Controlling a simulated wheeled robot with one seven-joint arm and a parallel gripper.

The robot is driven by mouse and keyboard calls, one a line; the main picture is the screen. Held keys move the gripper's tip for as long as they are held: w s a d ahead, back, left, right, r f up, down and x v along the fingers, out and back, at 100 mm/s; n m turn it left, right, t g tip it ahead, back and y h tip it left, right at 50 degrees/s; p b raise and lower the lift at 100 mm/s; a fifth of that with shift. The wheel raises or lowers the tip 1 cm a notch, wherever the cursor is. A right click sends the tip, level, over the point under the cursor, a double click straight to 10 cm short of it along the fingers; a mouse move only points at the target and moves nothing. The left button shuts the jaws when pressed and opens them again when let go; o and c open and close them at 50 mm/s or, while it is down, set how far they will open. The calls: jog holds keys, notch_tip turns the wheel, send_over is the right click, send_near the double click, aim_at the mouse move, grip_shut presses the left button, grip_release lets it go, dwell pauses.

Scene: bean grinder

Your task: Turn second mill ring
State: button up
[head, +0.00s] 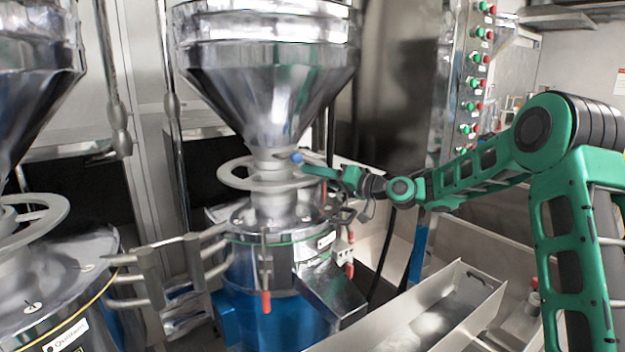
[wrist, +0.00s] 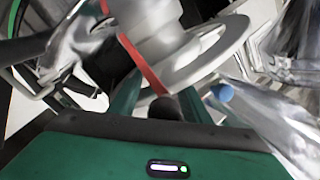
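The mill nearest my gripper has a pale grey ring (head: 235,178) around its neck, under a shiny metal hopper (head: 270,75). A small blue knob (head: 297,157) sits at the ring's right side. In the wrist view the ring (wrist: 225,52) lies beyond my fingers, and the blue knob (wrist: 222,92) is just right of the right finger. My gripper (head: 312,169) is at the ring's right edge, close to the knob. In the wrist view the green fingers of my gripper (wrist: 160,97) stand apart, with a dark rounded part between them. Contact with the ring cannot be told.
Another mill with a similar ring (head: 30,222) stands at the left. Below the near mill are a metal chute (head: 330,290) and red-tipped levers (head: 266,300). A steel trough (head: 430,310) lies at lower right. A button panel (head: 474,75) stands behind my arm.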

jog(key=shift+s+a, duration=0.1)
jog(key=v, duration=1)
jog(key=shift+s+d, duration=0.15)
jog(key=shift+d, duration=0.2)
jog(key=s+d+f+m+g+h, duration=0.1)
jog(key=s+d+f+g+h, duration=0.1)
jog(key=s+d+f+h, duration=0.45)
jog(key=s+d+f+m+g+h, duration=0.1)
jog(key=s+d+f+g+h, duration=0.3)
jog(key=s+d, duration=0.5)
jog(key=s+d+f+m+g+h, duration=0.1)
jog(key=s+d+m, duration=0.1)
jog(key=s, duration=0.9)
jog(key=s+d+f+m+g+h, duration=0.1)
jog(key=s+d, duration=0.4)
jog(key=s, duration=0.6)
jog(key=s+d+f+m+g+h, duration=0.2)
jog(key=s+d+m, duration=0.2)
jog(key=s, duration=0.8)
jog(key=shift+f+g, duration=0.25)
jog(key=shift+g, duration=0.15)
